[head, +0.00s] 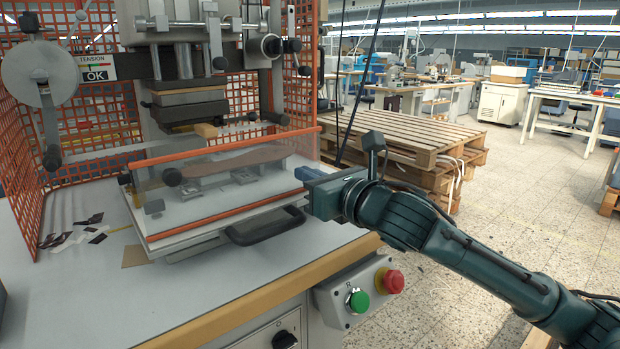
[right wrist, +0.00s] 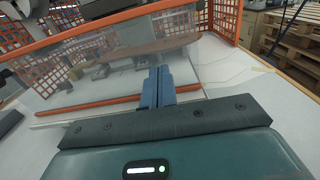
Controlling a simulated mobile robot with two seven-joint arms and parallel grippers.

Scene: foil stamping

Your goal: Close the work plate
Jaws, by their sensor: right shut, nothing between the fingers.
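The work plate (head: 190,240) is a pale flat plate at the front of the stamping press, with a black handle (head: 265,228) on its front edge. A clear guard panel (right wrist: 110,75) with orange upper and lower rails stands in front of the fixture and a brown curved piece (head: 235,160). My right gripper (head: 303,174) is shut and empty at the right end of the panel, above and right of the handle. Its blue fingers (right wrist: 158,80) appear before the clear panel in the right wrist view; contact cannot be told. My left gripper is not in view.
The press head (head: 190,105) hangs behind the plate, between orange mesh guards (head: 110,110). Dark foil scraps (head: 75,235) lie at left on the table. A button box (head: 358,292) with green and red buttons is at the front edge. Stacked pallets (head: 410,140) stand behind my right arm.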

